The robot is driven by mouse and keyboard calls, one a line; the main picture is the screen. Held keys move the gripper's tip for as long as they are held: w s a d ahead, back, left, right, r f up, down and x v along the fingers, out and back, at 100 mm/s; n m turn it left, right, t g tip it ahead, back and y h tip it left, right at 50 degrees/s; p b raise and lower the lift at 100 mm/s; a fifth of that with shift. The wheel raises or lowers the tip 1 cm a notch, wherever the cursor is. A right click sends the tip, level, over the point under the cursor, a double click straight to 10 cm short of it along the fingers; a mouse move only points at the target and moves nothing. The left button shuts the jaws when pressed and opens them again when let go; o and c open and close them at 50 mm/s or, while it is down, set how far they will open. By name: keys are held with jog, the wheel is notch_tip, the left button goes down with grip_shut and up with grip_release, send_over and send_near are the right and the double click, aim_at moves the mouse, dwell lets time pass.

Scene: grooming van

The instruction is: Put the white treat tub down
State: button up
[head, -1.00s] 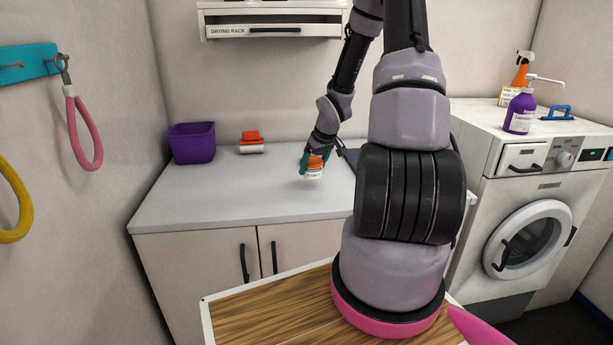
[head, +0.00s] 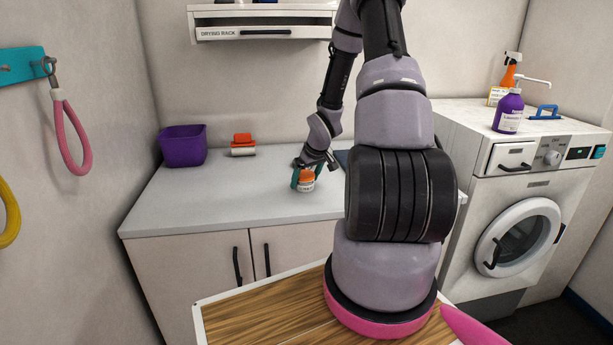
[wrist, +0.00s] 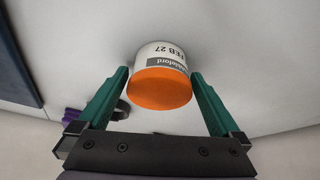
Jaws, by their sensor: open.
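My gripper (head: 307,178) is around the tub at the counter. In the wrist view its green fingers (wrist: 159,88) are spread on either side of the lid, with a gap visible at each side. The underside of the tub is hidden.
A purple bin (head: 183,146) and an orange-and-white item (head: 243,145) stand at the back left of the counter. A drying rack (head: 262,24) hangs above. A washing machine (head: 450,138) with bottles on top stands at right. The counter's left front is clear.

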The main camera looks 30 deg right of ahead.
jog(key=s+a+r+m+h, duration=0.1)
jog(key=s+r, duration=0.3)
jog(key=r, duration=0.6)
jog(key=s+a+r+h, duration=0.1)
jog(key=s+r, duration=0.3)
jog(key=r, duration=0.6)
jog(key=s+a+r+m+t+y, duration=0.1)
jog(key=s+a+r+m, duration=0.1)
jog(key=s+a+r, duration=0.4)
jog(key=s+a+r+m+t+y, duration=0.1)
jog(key=s+a+r+m+y, duration=0.1)
jog(key=s+a+r, duration=0.5)
jog(key=s+r+m, duration=0.1)
jog(key=s+r, duration=0.4)
jog(key=s, duration=0.1)
jog(key=shift+a+r, duration=0.25)
